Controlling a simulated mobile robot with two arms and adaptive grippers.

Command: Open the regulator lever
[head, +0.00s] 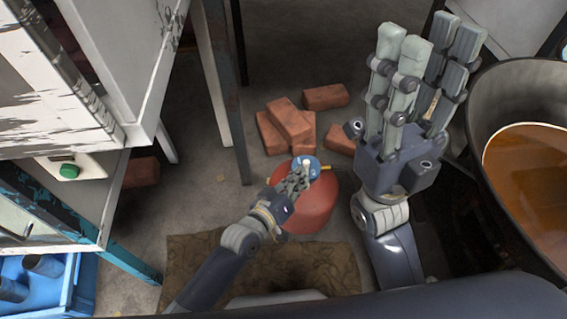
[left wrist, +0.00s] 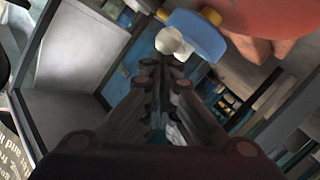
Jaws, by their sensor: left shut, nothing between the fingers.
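The regulator is a blue disc-like piece (head: 308,163) with a pale knob and a yellow part, on top of a red gas bottle (head: 312,208). In the left wrist view the blue regulator (left wrist: 200,36) is just beyond my fingertips, beside a white round part (left wrist: 172,43); the red bottle (left wrist: 275,15) is at upper right. My left gripper (head: 297,180) is shut and empty, its fingertips close to the regulator; I cannot tell whether they touch. The lever cannot be clearly told apart. My right gripper (head: 425,75) is open and empty, fingers extended, right of the bottle.
Several bricks (head: 290,122) lie behind the bottle. A large pot (head: 510,85) with brown liquid stands at right. A worn bench (head: 75,110) with a green button (head: 69,171) and a blue crate (head: 72,285) are at left. A brown mat (head: 210,260) lies in front.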

